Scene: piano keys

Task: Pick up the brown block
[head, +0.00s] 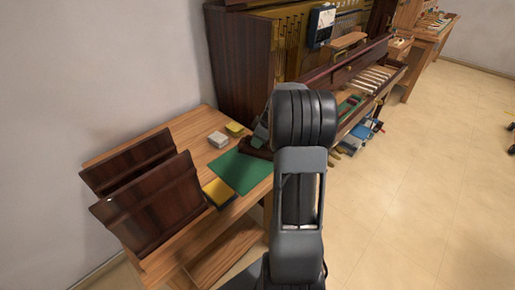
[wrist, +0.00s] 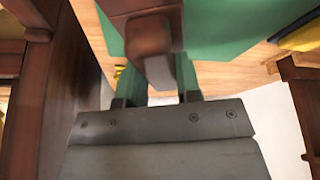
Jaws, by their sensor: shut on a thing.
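The brown block (wrist: 149,37) is in the wrist view, a dark reddish-brown piece with one end between the fingers of my gripper (wrist: 158,82). My gripper is shut on it. The block lies over a green mat (wrist: 225,35) in that view; I cannot tell whether it touches the mat. In the head view a dark brown piece (head: 257,149) shows just left of my arm, at the right end of the green mat (head: 237,172). My arm hides most of the gripper there.
Two dark wooden panels (head: 150,205) stand at the left of the wooden table (head: 185,130). A yellow-topped item (head: 218,192), a pale box (head: 217,139) and a small yellow block (head: 235,129) lie by the mat. An opened piano (head: 243,65) stands behind.

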